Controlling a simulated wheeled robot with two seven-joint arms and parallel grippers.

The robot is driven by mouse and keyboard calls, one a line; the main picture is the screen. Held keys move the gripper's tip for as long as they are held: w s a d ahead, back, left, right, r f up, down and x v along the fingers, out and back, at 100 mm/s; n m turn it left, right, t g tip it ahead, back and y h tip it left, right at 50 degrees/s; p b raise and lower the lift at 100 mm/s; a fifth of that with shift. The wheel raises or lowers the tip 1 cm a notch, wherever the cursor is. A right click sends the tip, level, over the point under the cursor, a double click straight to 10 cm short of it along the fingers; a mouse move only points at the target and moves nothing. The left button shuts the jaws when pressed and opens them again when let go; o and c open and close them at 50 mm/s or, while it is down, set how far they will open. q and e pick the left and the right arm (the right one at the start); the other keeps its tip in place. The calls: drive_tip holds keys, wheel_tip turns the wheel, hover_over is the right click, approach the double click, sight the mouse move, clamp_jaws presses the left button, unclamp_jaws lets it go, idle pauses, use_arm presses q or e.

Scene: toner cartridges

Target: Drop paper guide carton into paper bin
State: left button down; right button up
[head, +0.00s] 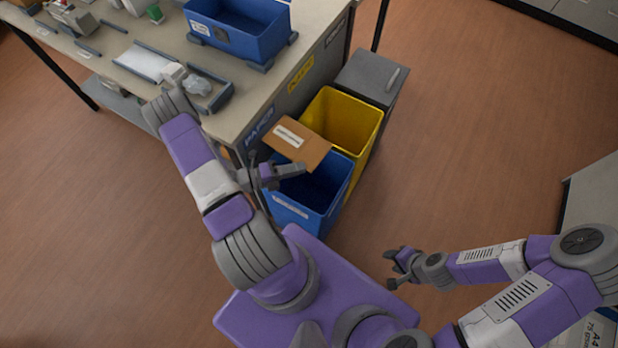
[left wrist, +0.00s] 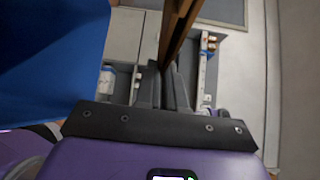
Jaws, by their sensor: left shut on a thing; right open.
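The paper guide carton (head: 298,143) is a flat brown cardboard piece with a white label. My left gripper (head: 296,168) is shut on it and holds it over the blue paper bin (head: 295,209), near the bin's far left side. In the left wrist view the carton (left wrist: 177,30) shows edge-on between the fingers (left wrist: 172,75), and a blue surface (left wrist: 50,60) fills the upper left. The bin's inside is dark, and the carton hides part of its opening. My right gripper (head: 397,268) is open and empty over the floor, right of the bin.
A yellow bin (head: 352,118) stands right behind the blue one, and a grey lidded bin (head: 370,78) behind that. The workbench (head: 240,120) edge is close on the left, with a blue crate (head: 240,30) and a small tray (head: 208,90) on it. Floor right of the bins is clear.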

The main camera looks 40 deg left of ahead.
use_arm(q)
wheel_tip(320, 180, down, 6)
drive_tip(key=b, duration=0.4)
drive_tip(key=shift+r+b, duration=0.15)
drive_tip(key=shift+b, duration=0.2)
drive_tip(key=c, duration=1.2)
unclamp_jaws()
drive_tip(key=shift+o, duration=0.2)
drive_tip(key=shift+r, duration=0.2)
wheel_tip(320, 180, up, 10)
drive_tip(key=p, duration=0.4)
drive_tip(key=shift+f, duration=0.15)
